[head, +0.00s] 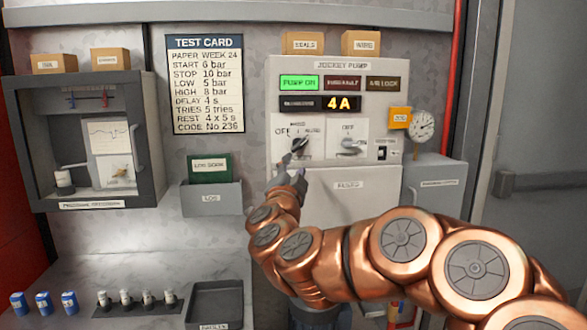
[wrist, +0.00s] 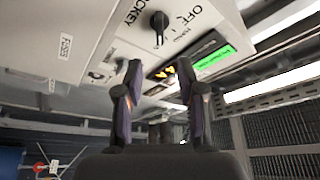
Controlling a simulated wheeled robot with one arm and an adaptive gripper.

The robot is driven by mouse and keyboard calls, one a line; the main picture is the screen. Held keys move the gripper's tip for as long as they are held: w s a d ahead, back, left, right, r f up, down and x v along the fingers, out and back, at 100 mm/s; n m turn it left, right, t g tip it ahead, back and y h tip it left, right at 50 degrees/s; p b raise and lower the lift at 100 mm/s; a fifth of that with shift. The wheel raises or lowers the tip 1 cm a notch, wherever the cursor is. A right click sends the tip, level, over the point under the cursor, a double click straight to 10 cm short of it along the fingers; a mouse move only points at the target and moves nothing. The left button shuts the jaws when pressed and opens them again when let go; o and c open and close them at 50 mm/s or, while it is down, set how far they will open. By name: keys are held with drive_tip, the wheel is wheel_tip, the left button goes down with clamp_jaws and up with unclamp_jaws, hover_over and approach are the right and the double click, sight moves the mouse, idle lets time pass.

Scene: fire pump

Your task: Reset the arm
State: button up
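My copper arm (head: 405,240) reaches up from the lower right to the jockey pump panel (head: 330,66). My gripper (head: 291,168) is just below the panel's left selector knob (head: 299,145). In the wrist view my gripper (wrist: 158,72) has its two dark fingers apart, with nothing held between them. A black knob (wrist: 158,24) shows beyond the fingertips, apart from them. The green "pump on" lamp (head: 299,83) is lit, and the amber display (head: 340,103) reads 4 A. A second knob (head: 350,144) sits to the right.
A pressure recorder cabinet (head: 151,140) hangs at the left. A log holder (head: 211,199) is left of my gripper. A gauge (head: 422,126) and a grey box (head: 436,195) are at the right. Several cans and a dark tray (head: 215,293) are on the ledge below.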

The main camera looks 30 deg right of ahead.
idle(0.3)
drive_tip(key=a+f+n+t+y+p, duration=0.1)
drive_tip(key=a+f+n+y+p, duration=0.25)
drive_tip(key=a+n+y, duration=1.4)
drive_tip(key=s+a+f+m+g, duration=0.2)
drive_tip(key=s+a+f+g, duration=0.25)
drive_tip(key=a+f, duration=0.35)
drive_tip(key=s+a+f+n+g+p, duration=0.2)
drive_tip(key=s+a+f+n+g, duration=0.15)
drive_tip(key=s+f, duration=0.35)
drive_tip(key=s+d+f+g+h, duration=0.1)
drive_tip(key=s+d+g, duration=0.2)
drive_tip(key=s, duration=0.6)
drive_tip(key=s+d+f+g+h+p, duration=0.1)
drive_tip(key=s+g, duration=0.3)
drive_tip(key=s, duration=0.5)
drive_tip(key=s+d+f+g+h+p, duration=0.1)
drive_tip(key=s+d+f+g+h, duration=0.1)
drive_tip(key=s, duration=0.7)
drive_tip(key=d+f+g, duration=0.1)
drive_tip(key=d, duration=0.1)
drive_tip(key=shift+s+d+f, duration=0.15)
drive_tip(key=shift+d+f, duration=0.1)
drive_tip(key=shift+d, duration=0.05)
